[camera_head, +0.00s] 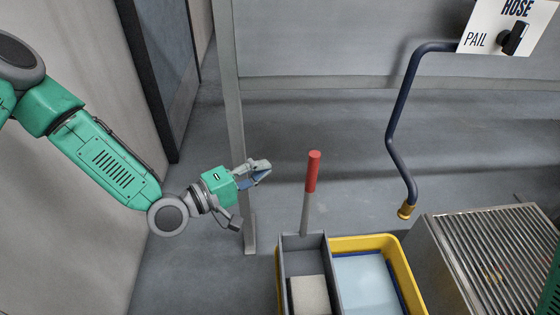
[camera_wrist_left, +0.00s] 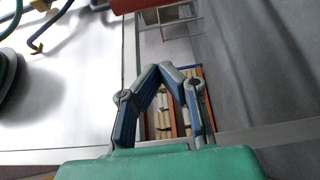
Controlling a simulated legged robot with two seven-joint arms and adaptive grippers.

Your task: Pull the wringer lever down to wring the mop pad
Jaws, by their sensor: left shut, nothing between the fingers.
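The wringer lever (camera_head: 312,172) stands upright with a red grip on a grey rod, rising behind the grey wringer box (camera_head: 284,262). A pale block that looks like the mop pad (camera_head: 309,293) lies in the wringer box. The box sits at the left side of a yellow bucket (camera_head: 402,272) holding pale blue water. My left gripper (camera_head: 264,171) is shut and empty, to the left of the red grip and apart from it. In the left wrist view its fingertips (camera_wrist_left: 174,68) meet; I cannot make out the lever there. My right gripper is not in view.
A dark hose pipe (camera_head: 390,130) with a brass tip hangs at the right, below a sign (camera_head: 508,27) with a black knob. A ribbed metal unit (camera_head: 490,255) stands right of the bucket. A grey post (camera_head: 236,120) rises behind my left gripper. The floor behind the lever is clear.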

